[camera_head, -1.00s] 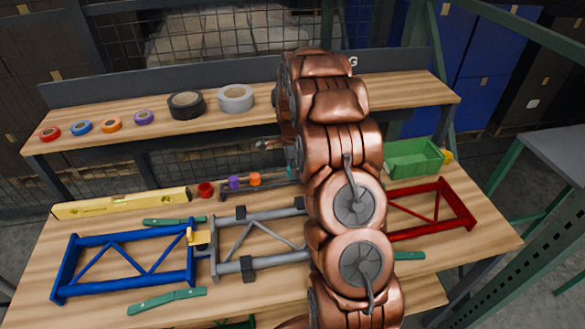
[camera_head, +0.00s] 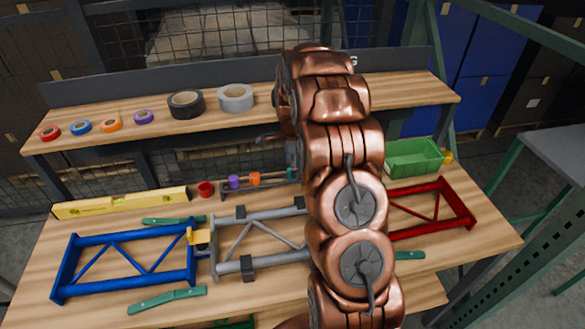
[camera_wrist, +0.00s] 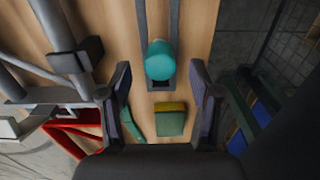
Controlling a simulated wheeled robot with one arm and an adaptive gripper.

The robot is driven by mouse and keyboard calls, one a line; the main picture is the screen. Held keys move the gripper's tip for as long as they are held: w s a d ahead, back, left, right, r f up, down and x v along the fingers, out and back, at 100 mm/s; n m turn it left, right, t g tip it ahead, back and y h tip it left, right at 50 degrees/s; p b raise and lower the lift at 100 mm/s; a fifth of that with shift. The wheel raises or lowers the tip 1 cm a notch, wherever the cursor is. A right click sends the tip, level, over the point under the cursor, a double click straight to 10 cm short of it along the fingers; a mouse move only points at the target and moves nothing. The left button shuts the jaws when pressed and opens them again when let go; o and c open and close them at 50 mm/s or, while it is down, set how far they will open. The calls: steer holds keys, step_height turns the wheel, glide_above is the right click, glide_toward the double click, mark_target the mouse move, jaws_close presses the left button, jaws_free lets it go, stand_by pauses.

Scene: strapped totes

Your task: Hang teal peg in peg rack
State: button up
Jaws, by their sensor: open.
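The teal peg (camera_wrist: 160,60) is in the middle of the wrist view, its rounded end towards the camera. It sits between the grey bars of the peg rack (camera_wrist: 174,22). In the head view the teal peg (camera_head: 292,173) shows as a small patch at the right of the rack (camera_head: 240,194), beside my arm. My gripper (camera_wrist: 160,68) is open, with one finger on each side of the peg and visible gaps to both. In the head view my gripper (camera_head: 268,138) is mostly hidden by my arm, above and behind the rack.
A purple peg (camera_head: 234,182) and an orange peg (camera_head: 254,179) are in the rack. A green bin (camera_head: 414,158) stands right. Blue (camera_head: 125,288), grey and red frames fill the front. A shelf (camera_head: 90,143) runs behind.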

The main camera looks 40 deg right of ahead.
step_height(320, 180, up, 11)
steer(key=s+a+r+n, duration=0.55)
steer(key=s+a, duration=0.25)
steer(key=a, duration=0.2)
steer(key=s+a+n, duration=0.4)
steer(key=s+n, duration=0.1)
steer(key=s, duration=0.5)
steer(key=s+a+n+g, duration=0.1)
steer(key=s+a+n, duration=0.4)
steer(key=s, duration=0.5)
steer(key=s+a+n, duration=0.5)
steer(key=s+n, duration=0.2)
steer(key=s, duration=0.3)
steer(key=shift+a+r+g, duration=0.15)
steer(key=shift+a+g, duration=0.05)
steer(key=shift+g, duration=0.2)
